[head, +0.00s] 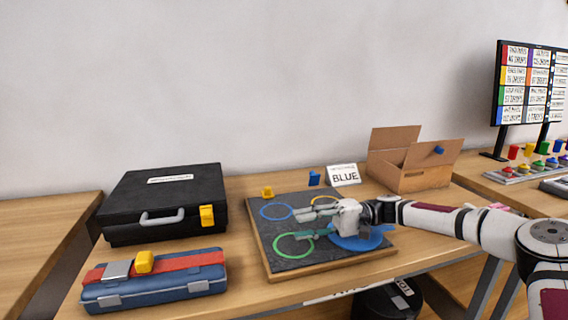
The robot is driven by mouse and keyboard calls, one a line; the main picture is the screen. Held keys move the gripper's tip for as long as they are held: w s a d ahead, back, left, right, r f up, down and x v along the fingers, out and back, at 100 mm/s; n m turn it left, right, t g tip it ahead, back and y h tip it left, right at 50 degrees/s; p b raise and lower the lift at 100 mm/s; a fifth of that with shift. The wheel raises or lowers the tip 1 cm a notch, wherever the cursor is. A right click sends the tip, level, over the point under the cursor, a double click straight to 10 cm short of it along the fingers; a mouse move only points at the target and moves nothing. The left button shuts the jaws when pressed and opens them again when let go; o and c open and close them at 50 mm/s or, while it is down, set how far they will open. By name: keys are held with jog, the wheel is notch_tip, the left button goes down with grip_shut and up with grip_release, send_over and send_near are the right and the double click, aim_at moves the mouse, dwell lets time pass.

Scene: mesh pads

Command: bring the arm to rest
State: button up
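My arm reaches in from the right, and my gripper (300,225) is over the dark pad board (287,261) with its fingers pointing left. The two fingers are apart, and I see nothing held between them. One finger shows above a green ring (278,250), the other near a blue ring (265,217). A yellow ring (318,199) is partly hidden behind the gripper. A blue flat shape (362,243) lies under the gripper's body, partly covered. How high the gripper is above the board is hard to tell.
A black case (125,205) and a blue toolbox (170,289) stand at left. A yellow block (267,192), a small blue piece (314,178), a "BLUE" card (344,175) and an open cardboard box (425,178) are behind the board. A monitor (527,85) stands at right.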

jog(key=shift+s+a+h, duration=0.15)
jog(key=shift+a+h, duration=0.15)
jog(key=shift+a, duration=0.1)
jog(key=shift+s+a+f+n+g+h, duration=0.15)
jog(key=shift+s+a+n+g+h, duration=0.15)
jog(key=shift+s+a+h, duration=0.45)
jog(key=s+h, duration=0.1)
jog(key=s, duration=0.1)
jog(key=s+a+h, duration=0.1)
jog(key=s+h, duration=0.1)
jog(key=s+a+f+g+h, duration=0.1)
jog(key=s, duration=0.2)
jog(key=shift+a+n+h, duration=0.15)
jog(key=shift+n+h, duration=0.1)
jog(key=shift+n, duration=0.15)
jog(key=s+d+r+m+t+h, duration=0.2)
jog(key=s+d+r+t+h, duration=0.3)
jog(key=s, duration=0.6)
jog(key=s+d+m+h, duration=0.1)
jog(key=s+d+h, duration=0.1)
jog(key=s+d, duration=0.75)
jog(key=s+d+r+m+t+h, duration=0.2)
jog(key=s+d+r+t+h, duration=0.15)
jog(key=s, duration=0.95)
notch_tip(320, 180, up, 17)
jog(key=t+p, duration=0.2)
jog(key=p, duration=1.4)
jog(key=shift+d+f+n, duration=0.15)
jog(key=shift+d+n, duration=0.05)
jog(key=shift+n, duration=0.1)
